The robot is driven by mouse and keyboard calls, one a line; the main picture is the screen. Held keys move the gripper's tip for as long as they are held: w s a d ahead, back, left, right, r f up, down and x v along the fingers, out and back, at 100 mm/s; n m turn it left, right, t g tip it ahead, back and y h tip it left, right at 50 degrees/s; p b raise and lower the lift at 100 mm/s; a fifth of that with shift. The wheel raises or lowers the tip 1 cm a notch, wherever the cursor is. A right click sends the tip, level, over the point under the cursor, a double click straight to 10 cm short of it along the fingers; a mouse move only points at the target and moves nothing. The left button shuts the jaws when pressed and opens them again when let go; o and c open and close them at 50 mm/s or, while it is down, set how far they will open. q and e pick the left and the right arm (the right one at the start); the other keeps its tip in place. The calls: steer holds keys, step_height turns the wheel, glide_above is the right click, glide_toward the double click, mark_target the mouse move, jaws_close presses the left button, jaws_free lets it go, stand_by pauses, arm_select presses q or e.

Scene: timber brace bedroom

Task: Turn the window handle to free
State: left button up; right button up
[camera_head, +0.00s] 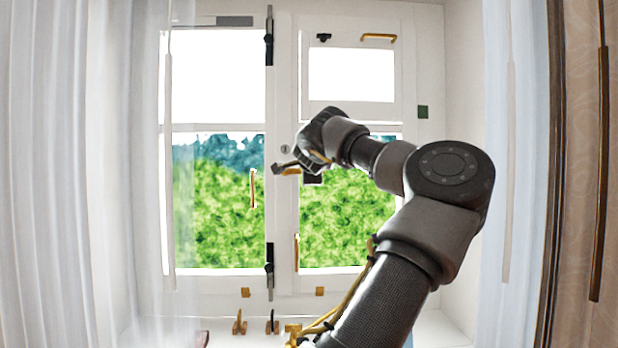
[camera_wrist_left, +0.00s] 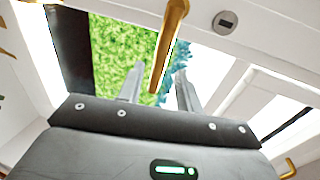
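The gold window handle (camera_head: 292,171) shows as a short, nearly level piece at the window's middle post, partly hidden by my gripper. In the left wrist view the handle (camera_wrist_left: 171,42) is a long gold bar in front of the glass. My left gripper (camera_head: 283,167) is at the handle. In the wrist view its two grey fingers (camera_wrist_left: 157,82) stand apart, and the handle's free end appears between them. I cannot tell whether they touch it. My right gripper is not in view.
A round keyhole plate (camera_head: 284,149) sits just above the handle. Black bolts (camera_head: 269,270) run along the left sash. Other gold handles include a vertical one (camera_head: 253,188) and one at top right (camera_head: 378,37). Small catches (camera_head: 240,323) stand on the sill. Sheer curtains (camera_head: 45,170) flank the window.

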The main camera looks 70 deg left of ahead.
arm_select(q)
steer(key=b+v, duration=0.1)
steer(key=v, duration=0.5)
steer(key=shift+d+b, duration=0.25)
steer(key=shift+b, duration=0.05)
steer(key=shift+s+r, duration=0.1)
